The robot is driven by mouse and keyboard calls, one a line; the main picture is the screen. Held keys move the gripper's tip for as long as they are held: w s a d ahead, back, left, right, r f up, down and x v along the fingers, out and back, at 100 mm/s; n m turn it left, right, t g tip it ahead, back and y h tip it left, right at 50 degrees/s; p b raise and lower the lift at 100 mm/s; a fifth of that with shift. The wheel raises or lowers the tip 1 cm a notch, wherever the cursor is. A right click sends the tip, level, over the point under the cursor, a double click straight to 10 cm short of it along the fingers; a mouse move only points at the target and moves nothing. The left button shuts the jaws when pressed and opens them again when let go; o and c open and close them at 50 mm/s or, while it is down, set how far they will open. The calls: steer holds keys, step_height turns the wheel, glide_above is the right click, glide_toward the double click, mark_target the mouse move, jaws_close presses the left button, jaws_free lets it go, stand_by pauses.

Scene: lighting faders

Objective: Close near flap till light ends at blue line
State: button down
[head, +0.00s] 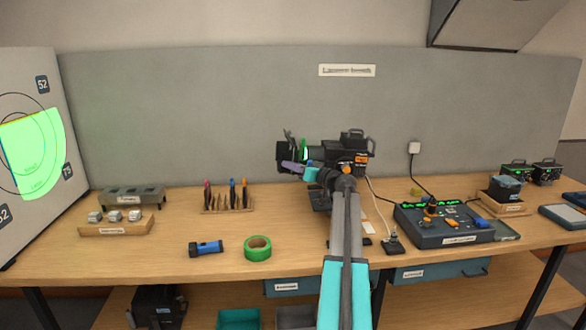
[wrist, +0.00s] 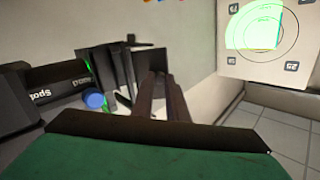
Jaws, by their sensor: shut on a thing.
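The black spotlight (head: 345,157) stands on the workbench with dark flaps (head: 284,152) at its left front end. In the wrist view its barrel (wrist: 55,85), dark flaps (wrist: 118,68) and a blue knob (wrist: 93,100) show at left. My gripper (head: 294,167) is at the flaps; in the wrist view its fingers (wrist: 158,88) are shut on the near flap, whose gripped edge is mostly hidden. Green light (head: 33,150) falls on the white target board (head: 50,85), cut off along a straight side. It also shows in the wrist view (wrist: 255,27).
A green tape roll (head: 257,248), a blue torch (head: 206,248) and a rack of coloured tools (head: 228,205) lie left of my arm. A fader console (head: 443,225) stands to the right.

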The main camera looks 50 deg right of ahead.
steer(key=c, duration=1.7)
jaws_free()
steer(key=shift+c, duration=0.2)
steer(key=shift+s, duration=0.1)
steer(key=s+b, duration=0.4)
steer(key=s, duration=0.9)
steer(key=shift+s, duration=0.35)
steer(key=shift+d, duration=0.15)
